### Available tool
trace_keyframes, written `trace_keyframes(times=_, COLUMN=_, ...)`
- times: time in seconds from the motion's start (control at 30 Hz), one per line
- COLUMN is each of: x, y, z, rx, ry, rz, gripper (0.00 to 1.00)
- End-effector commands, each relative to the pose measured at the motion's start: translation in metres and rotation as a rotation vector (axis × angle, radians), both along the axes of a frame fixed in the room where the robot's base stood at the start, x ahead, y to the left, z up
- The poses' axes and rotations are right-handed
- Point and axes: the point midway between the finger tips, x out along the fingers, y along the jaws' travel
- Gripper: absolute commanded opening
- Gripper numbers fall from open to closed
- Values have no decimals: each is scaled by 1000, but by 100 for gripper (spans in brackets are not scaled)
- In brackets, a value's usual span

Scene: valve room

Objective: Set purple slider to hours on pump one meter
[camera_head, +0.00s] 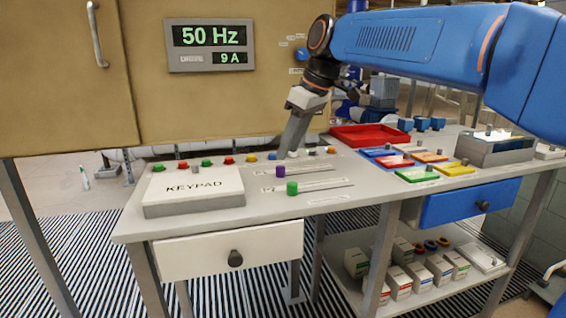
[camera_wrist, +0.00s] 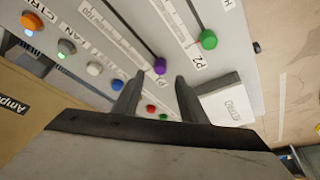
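The purple slider knob (camera_head: 281,171) sits at the left end of its slot on the console, behind the green slider knob (camera_head: 292,188). In the wrist view the purple knob (camera_wrist: 160,66) lies beyond the fingertips, roughly in line with the gap, beside the P1 label. The green knob (camera_wrist: 208,39) is beside P2. My gripper (camera_head: 284,154) points down near the button row, behind the purple knob. In the wrist view its fingers (camera_wrist: 153,82) are apart with nothing held. The meter display (camera_head: 210,46) reads 50 Hz and 9 A.
A row of coloured buttons (camera_head: 229,160) runs along the console back. A raised keypad box (camera_head: 194,190) is left of the sliders. A blue knob (camera_head: 302,54) with small labels is on the cabinet. A red tray (camera_head: 367,135) and coloured plates are to the right.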

Motion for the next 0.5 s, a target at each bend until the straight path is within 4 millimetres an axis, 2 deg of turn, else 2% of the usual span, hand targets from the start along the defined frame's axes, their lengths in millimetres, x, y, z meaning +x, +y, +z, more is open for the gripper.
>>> trace_keyframes(times=0.2, x=6, y=11, z=-33, rx=-1, ry=2, rz=-1, gripper=39)
trace_keyframes(times=0.5, x=10, y=19, z=-51, rx=0, ry=1, rz=0, gripper=39)
